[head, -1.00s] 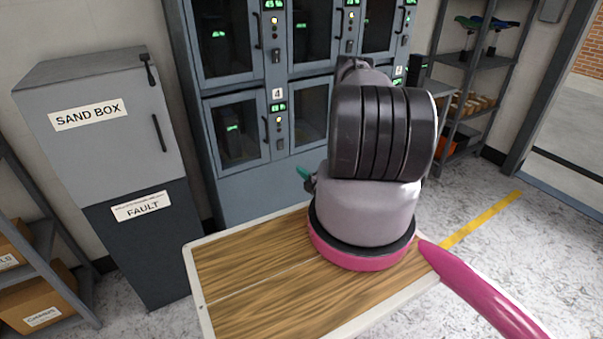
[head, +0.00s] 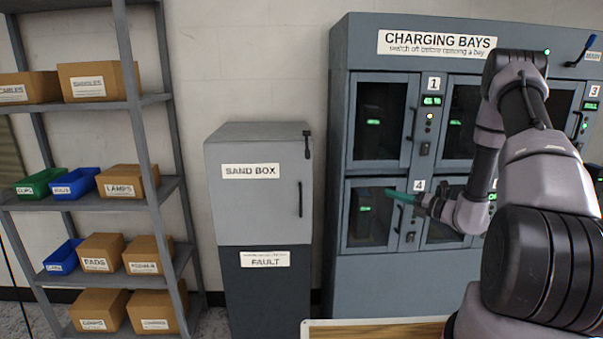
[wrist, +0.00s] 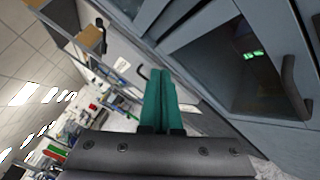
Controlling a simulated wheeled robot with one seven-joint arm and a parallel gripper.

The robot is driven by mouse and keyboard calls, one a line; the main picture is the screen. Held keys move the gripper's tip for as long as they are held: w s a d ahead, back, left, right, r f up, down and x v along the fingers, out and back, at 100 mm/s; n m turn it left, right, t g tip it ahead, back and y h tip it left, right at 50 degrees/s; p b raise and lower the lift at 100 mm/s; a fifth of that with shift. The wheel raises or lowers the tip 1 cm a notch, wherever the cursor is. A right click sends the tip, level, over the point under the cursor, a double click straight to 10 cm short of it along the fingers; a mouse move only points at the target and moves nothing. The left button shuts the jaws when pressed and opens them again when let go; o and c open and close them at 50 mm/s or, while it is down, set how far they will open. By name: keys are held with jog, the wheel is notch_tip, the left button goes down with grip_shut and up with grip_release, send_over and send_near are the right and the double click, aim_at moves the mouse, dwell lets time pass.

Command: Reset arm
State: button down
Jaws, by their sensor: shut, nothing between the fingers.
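My gripper (head: 403,196) has green fingers, and in the head view it is out in front of the lower left charging bay door, numbered 4, pointing left. In the wrist view the green fingers (wrist: 160,100) lie side by side, shut, with nothing between them. My arm rises from the lower right of the head view, bends at the top right and comes back down to the gripper. A bay door with a dark window and a handle (wrist: 291,88) is close by on the right of the wrist view.
The charging bays cabinet (head: 340,130) stands behind my arm, its visible doors shut. Left of it is the grey sand box cabinet (head: 256,200), also shut. A shelf (head: 150,105) with cardboard boxes and coloured bins stands at the left. A wooden-topped surface (head: 375,330) shows at the bottom.

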jog(key=s+a+r+n+g+h, duration=0.1)
jog(key=s+a+r+n+g, duration=0.5)
jog(key=s+r+n, duration=0.3)
jog(key=s+a+r+n+g+h, duration=0.1)
jog(key=s+a+r+n+g, duration=0.45)
jog(key=r+n, duration=0.45)
jog(key=s+d+r+n+t+h, duration=0.3)
jog(key=s+r+n+h, duration=0.1)
jog(key=s+r+n, duration=0.2)
jog(key=s+d+r+n+t+h, duration=0.3)
jog(key=s+r+n+h, duration=0.2)
jog(key=s, duration=0.6)
jog(key=r+n, duration=0.1)
jog(key=n, duration=0.1)
jog(key=shift+s+d+n, duration=0.15)
jog(key=shift+n, duration=0.25)
jog(key=shift+r, duration=0.1)
